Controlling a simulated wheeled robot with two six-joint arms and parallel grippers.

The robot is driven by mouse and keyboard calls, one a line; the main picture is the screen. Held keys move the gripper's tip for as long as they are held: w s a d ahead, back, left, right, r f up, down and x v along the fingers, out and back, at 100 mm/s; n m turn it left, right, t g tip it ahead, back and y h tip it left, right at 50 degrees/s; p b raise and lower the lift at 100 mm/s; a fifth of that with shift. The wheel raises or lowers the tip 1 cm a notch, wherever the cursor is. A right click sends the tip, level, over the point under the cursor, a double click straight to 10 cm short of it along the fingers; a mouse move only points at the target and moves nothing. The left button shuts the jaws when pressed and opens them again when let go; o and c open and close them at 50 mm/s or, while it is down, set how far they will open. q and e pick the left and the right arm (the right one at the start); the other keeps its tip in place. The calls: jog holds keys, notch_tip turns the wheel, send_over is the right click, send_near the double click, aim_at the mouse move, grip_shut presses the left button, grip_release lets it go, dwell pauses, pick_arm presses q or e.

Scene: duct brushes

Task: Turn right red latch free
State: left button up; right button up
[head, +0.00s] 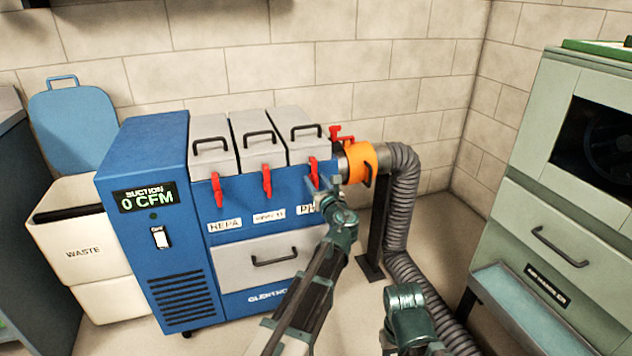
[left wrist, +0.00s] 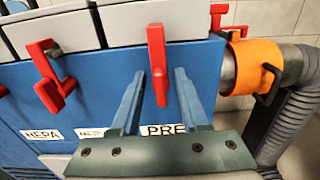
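The right red latch (head: 314,168) hangs down the front of the blue suction unit, under the right grey lid (head: 306,135) and above the PRE label. In the left wrist view the latch (left wrist: 157,62) points down, its lower end between the fingers in the picture. My left gripper (head: 325,186) is just in front of the latch and partly covers its lower end. Its two fingers (left wrist: 156,100) are spread apart, one on each side of the latch; I cannot tell whether either touches it. The right arm shows only a green joint at the bottom; its gripper is hidden.
Two more red latches, the middle one (head: 267,180) and the left one (head: 217,189), hang to the left. An orange collar (head: 357,163) with a red handle (head: 341,134) and a grey hose (head: 400,205) stand close on the right. A white waste bin (head: 85,245) is far left.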

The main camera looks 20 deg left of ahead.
pick_arm(q)
grip_shut()
jog(key=n, duration=0.4)
jog(key=shift+s+a+n, duration=0.1)
jog(key=shift+n, duration=0.2)
jog(key=n, duration=0.4)
jog(key=shift+s+a+f+n, duration=0.1)
jog(key=shift+a+f+n, duration=0.05)
jog(key=shift+n, duration=0.15)
jog(key=shift+s+a+f+n+b, duration=0.15)
jog(key=shift+n+b, duration=0.1)
jog(key=shift+n, duration=1.95)
jog(key=shift+w+d+f+n+b, duration=0.1)
jog(key=shift+f+n+b, duration=0.1)
jog(key=shift+n, duration=2)
